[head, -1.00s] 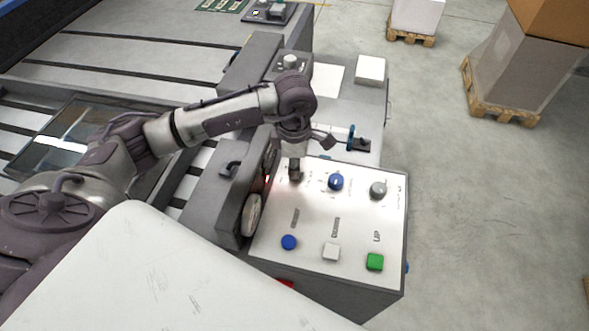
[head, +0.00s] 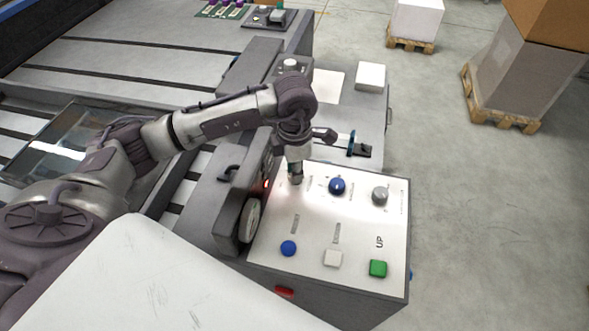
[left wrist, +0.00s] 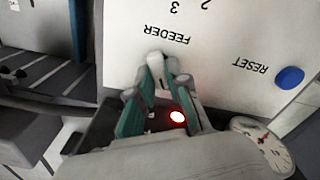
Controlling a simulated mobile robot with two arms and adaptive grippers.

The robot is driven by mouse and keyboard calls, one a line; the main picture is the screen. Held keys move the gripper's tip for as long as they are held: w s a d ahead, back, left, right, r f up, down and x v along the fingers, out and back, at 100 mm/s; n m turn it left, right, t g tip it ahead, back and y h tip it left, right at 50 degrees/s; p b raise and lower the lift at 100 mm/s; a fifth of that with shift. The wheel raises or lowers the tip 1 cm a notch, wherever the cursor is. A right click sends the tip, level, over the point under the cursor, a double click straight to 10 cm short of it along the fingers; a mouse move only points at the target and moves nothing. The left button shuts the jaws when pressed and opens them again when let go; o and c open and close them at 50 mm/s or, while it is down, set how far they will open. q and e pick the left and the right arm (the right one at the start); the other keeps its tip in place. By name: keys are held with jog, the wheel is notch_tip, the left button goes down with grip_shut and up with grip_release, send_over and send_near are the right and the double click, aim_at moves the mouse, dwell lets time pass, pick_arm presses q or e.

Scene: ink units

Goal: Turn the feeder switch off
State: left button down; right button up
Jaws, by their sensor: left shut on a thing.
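The white-topped control panel (head: 312,222) stands in the middle of the head view. My left gripper (head: 296,181) points down onto its upper left corner. In the left wrist view my left gripper (left wrist: 163,68) has its teal-padded fingers closed around the feeder switch, just by the printed word FEEDER (left wrist: 167,34). The switch is mostly hidden between the fingers, so its setting cannot be read. A red light (left wrist: 178,117) glows close to the fingers; it also shows in the head view (head: 267,184). My right gripper is not in view.
The panel also bears a blue knob (head: 337,186), a grey knob (head: 380,196), a blue button (head: 288,248), a white button (head: 333,258) and a green button (head: 378,268). A round gauge (head: 250,219) is left of it. Open floor lies to the right.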

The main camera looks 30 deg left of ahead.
pick_arm(q)
jog(key=c, duration=1.1)
grip_release()
notch_tip(320, 180, up, 12)
jog(key=shift+r, duration=0.1)
